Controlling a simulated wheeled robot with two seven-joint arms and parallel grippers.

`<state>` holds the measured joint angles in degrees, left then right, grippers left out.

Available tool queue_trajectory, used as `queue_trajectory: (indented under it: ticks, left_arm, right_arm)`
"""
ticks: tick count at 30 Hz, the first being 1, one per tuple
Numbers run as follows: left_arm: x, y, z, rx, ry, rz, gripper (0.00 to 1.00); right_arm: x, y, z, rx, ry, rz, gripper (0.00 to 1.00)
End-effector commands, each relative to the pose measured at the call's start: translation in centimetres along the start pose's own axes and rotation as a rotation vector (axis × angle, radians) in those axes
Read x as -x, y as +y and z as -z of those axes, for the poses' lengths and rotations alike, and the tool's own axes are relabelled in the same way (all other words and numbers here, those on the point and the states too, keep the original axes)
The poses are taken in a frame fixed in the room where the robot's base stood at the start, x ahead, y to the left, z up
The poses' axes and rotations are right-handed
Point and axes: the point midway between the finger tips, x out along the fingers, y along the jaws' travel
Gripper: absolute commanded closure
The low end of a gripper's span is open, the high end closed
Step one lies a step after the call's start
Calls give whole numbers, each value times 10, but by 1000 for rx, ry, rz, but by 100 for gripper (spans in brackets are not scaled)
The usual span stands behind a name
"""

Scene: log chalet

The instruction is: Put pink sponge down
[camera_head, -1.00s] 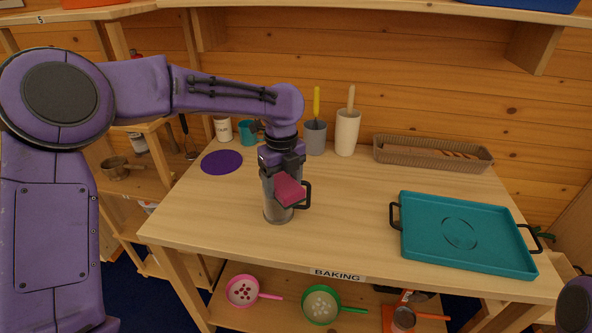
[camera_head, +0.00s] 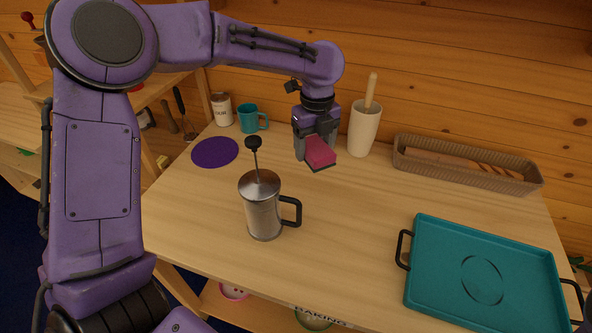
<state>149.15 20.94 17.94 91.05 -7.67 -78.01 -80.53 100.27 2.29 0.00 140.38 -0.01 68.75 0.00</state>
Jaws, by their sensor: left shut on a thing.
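The pink sponge (camera_head: 320,152) has a dark underside and is in the jaws of my left gripper (camera_head: 313,143). The gripper points down over the back part of the wooden table (camera_head: 350,240), left of the white utensil holder. The sponge is tilted and low; I cannot tell whether it touches the tabletop. My right gripper is out of view.
A steel French press (camera_head: 262,205) stands in front of the sponge. A purple round mat (camera_head: 215,152), teal mug (camera_head: 248,118) and can (camera_head: 221,109) are at back left. The white holder (camera_head: 364,130), brown basket (camera_head: 465,170) and teal tray (camera_head: 450,245) are to the right.

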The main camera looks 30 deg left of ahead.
Motion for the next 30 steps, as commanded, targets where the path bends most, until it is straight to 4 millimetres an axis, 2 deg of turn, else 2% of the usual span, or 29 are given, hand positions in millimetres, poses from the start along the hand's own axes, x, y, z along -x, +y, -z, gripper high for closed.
queue_trajectory:
  ticks: [3, 14, 19, 26, 29, 30]
  left_arm:
    - [-18, 0, 0, 0, 1, -1, 61]
    - [-66, 0, 0, 0, 0, 0, 61]
    - [-73, 0, -6, 2, 2, 0, 61]
    - [-97, 3, -67, 6, 4, -1, 61]
    - [-112, 4, -96, 6, 3, -3, 61]
    - [-124, 4, -103, 4, 4, -6, 61]
  right_arm:
    - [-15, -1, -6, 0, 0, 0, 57]
    - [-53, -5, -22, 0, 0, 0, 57]
    - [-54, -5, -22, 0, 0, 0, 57]
    - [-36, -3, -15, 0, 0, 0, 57]
    - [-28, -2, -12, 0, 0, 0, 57]
    - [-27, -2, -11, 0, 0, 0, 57]
